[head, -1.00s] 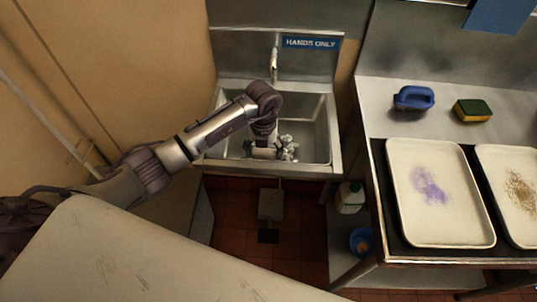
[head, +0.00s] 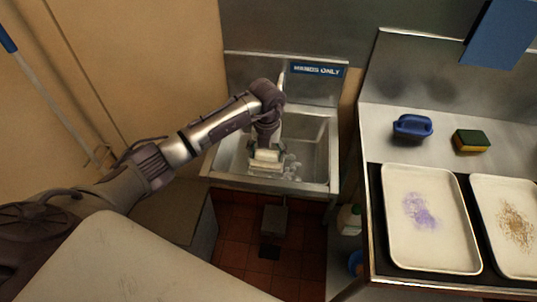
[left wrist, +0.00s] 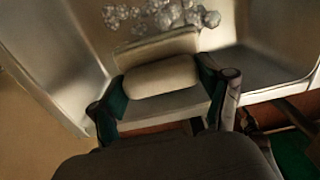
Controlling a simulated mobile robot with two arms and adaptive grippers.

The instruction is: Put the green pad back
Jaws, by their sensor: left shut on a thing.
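My left gripper (head: 267,152) is shut on a pale cream block-like pad (head: 266,162) over the steel sink. In the left wrist view the held pad (left wrist: 160,76) shows a rounded cream part between the fingers, with a flat, faintly greenish slab behind it. I cannot tell its true colour. The sink (head: 320,150) has grey-white suds (head: 292,168) beside the held pad. A sponge (head: 471,141) with a dark green top and yellow base lies on the right counter, apart from my gripper. My right gripper is not in view.
On the counter (head: 383,140) stands a blue-handled brush or scrubber (head: 412,127). Two cream trays lie in front, one with a purple stain (head: 403,245), one with brown crumbs (head: 500,262). A bottle (head: 348,219) and a blue bowl (head: 355,263) sit below.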

